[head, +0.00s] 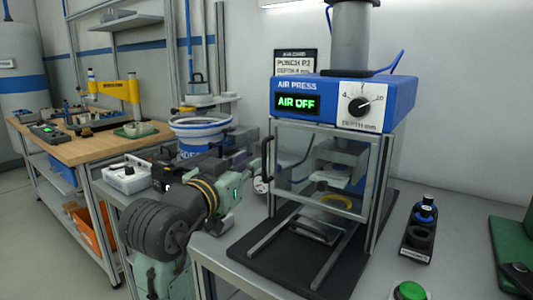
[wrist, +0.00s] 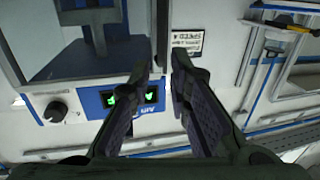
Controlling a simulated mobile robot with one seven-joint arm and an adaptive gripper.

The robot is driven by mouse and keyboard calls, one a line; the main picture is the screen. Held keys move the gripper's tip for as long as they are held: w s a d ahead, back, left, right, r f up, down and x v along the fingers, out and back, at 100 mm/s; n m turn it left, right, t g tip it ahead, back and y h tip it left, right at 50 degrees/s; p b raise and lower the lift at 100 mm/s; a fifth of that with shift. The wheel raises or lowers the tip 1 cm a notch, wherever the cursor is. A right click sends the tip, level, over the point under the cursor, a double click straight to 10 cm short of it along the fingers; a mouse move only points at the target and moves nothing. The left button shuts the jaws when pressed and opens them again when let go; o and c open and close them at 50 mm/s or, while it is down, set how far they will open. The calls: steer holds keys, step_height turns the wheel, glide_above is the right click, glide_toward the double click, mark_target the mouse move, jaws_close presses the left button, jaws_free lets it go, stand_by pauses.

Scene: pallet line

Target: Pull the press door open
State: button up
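The air press (head: 345,98) stands on the bench, with a blue head and a green "AIR OFF" display. Its clear framed door (head: 322,128) faces front and looks closed. A black upright handle (head: 266,158) is on the door's left side. In the wrist view the picture is upside down, and the dark handle bar (wrist: 162,32) runs down toward the gap between my fingertips. My gripper (wrist: 166,68) is open, with a narrow gap between its fingers. I cannot tell whether they touch the handle. In the head view my wrist partly hides my fingers.
A blue-and-white tub (head: 200,130) stands behind my arm. A small stand with a black-and-blue part (head: 422,225) and a green button (head: 409,291) are right of the press. A wooden workbench (head: 85,148) stands at far left. Bare grey bench top shows right of the press.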

mark_target(263, 152)
steer(key=p+x, duration=0.2)
steer(key=x, duration=0.7)
steer(key=shift+w, duration=0.15)
steer(key=shift+c, duration=0.2)
jaws_close()
